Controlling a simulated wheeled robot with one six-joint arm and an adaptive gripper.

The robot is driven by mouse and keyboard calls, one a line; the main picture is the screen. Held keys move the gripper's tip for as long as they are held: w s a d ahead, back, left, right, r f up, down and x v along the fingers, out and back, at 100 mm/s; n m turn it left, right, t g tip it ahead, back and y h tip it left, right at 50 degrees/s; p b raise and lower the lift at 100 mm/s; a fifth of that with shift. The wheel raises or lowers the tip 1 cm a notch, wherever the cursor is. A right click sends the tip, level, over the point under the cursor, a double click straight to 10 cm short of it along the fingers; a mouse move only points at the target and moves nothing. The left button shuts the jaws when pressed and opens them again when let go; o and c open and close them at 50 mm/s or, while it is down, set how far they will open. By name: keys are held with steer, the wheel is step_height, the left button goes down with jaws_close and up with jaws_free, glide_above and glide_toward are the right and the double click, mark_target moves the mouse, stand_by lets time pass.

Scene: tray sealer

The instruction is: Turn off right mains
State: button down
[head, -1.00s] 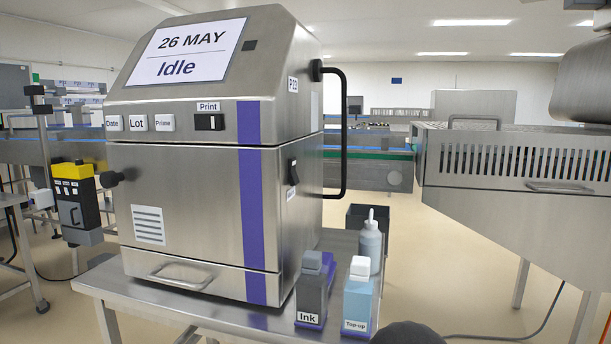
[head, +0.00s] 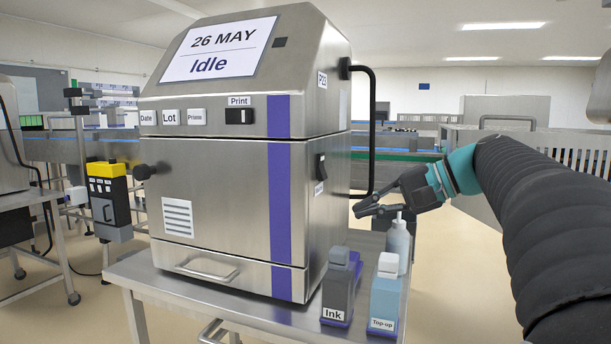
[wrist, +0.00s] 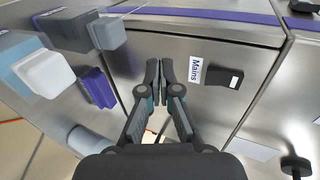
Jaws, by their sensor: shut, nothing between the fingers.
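The stainless printer (head: 215,180) stands on a steel table, with its screen reading "26 MAY Idle". On its right side is a black mains rocker switch (head: 320,167) with a small white label below it. In the wrist view the switch (wrist: 223,76) sits beside its "Mains" label (wrist: 194,70). My gripper (head: 357,209) is right of the printer's side panel, lower than the switch, with its fingers pointing left. In the wrist view my gripper (wrist: 160,68) is shut and empty, beside the label on the side away from the switch. I see no clear contact.
A black bar handle (head: 372,135) stands out from the printer's side near my gripper. An ink bottle (head: 340,287), a top-up bottle (head: 385,294) and a nozzle bottle (head: 398,245) stand on the table below. Another machine (head: 12,140) shows at the left edge.

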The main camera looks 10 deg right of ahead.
mark_target(326, 173)
steer(key=w+d+r+t+y, duration=0.1)
steer(key=w+d+r+y, duration=0.1)
steer(key=d+r, duration=0.4)
steer(key=d+y, duration=0.1)
steer(key=d, duration=0.2)
steer(key=shift+w+d+r+n, duration=0.15)
steer(key=shift+w+r+n, duration=0.1)
steer(key=shift+r+n, duration=0.15)
steer(key=shift+b, duration=0.3)
steer(key=x, duration=0.9)
steer(key=b+x, duration=0.1)
steer(key=x, duration=0.4)
steer(key=shift+r, duration=0.25)
